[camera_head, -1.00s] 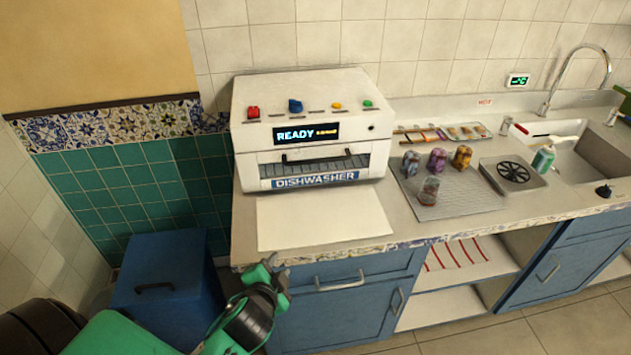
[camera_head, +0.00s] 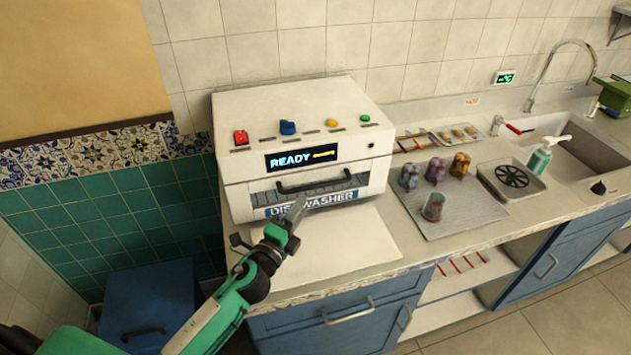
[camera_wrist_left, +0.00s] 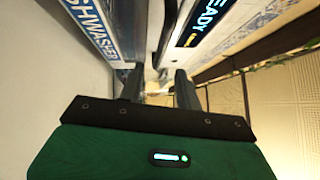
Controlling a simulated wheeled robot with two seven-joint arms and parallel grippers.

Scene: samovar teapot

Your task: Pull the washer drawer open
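The white dishwasher (camera_head: 230,180) stands on the counter with a lit "READY" panel and a "DISHWASHER" label on its front. Its drawer has a dark bar handle (camera_head: 290,189) and looks closed. My left gripper (camera_head: 298,208) is just in front of the drawer, below the handle, and covers part of the label. In the left wrist view my left gripper (camera_wrist_left: 158,78) has its two fingers apart, with the dishwasher front (camera_wrist_left: 103,25) close ahead. Whether the handle lies between the fingers is unclear. My right gripper is not in view.
A pale mat (camera_head: 350,245) lies on the counter before the dishwasher. Several cups (camera_head: 433,206) stand on a grey drying mat (camera_head: 470,215) to the right, near the sink (camera_head: 585,150). A blue bin (camera_head: 150,290) stands on the floor at left.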

